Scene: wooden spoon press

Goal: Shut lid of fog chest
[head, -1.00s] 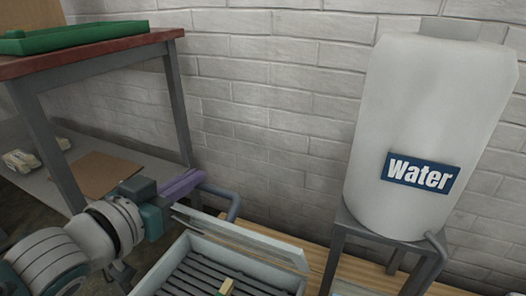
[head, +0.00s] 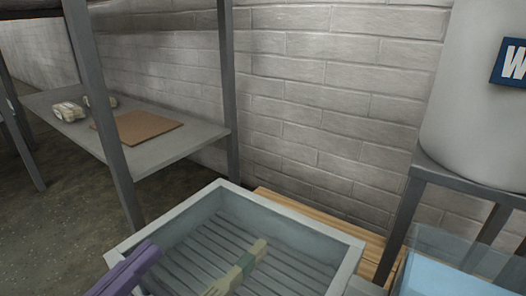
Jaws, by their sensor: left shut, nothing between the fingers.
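The fog chest (head: 180,210) sits low in the middle of the head view, with a pale grey rim and a dark ribbed floor. A tan and green stick-like item (head: 245,262) shows inside it. No raised lid panel shows at its back edge; I cannot tell whether a clear lid lies over the opening. My left gripper (head: 148,250), purple, is shut and empty at the chest's front left edge, overlapping the rim in the picture. Whether it touches is unclear. The chest's front is cut off by the frame. My right gripper is out of view.
A grey shelf (head: 180,151) with a brown board (head: 136,126) and pale gloves (head: 70,110) stands to the left. A water tank (head: 470,110) on a grey stand (head: 405,215) stands to the right. A clear tub of pale blue liquid (head: 450,275) is at the lower right.

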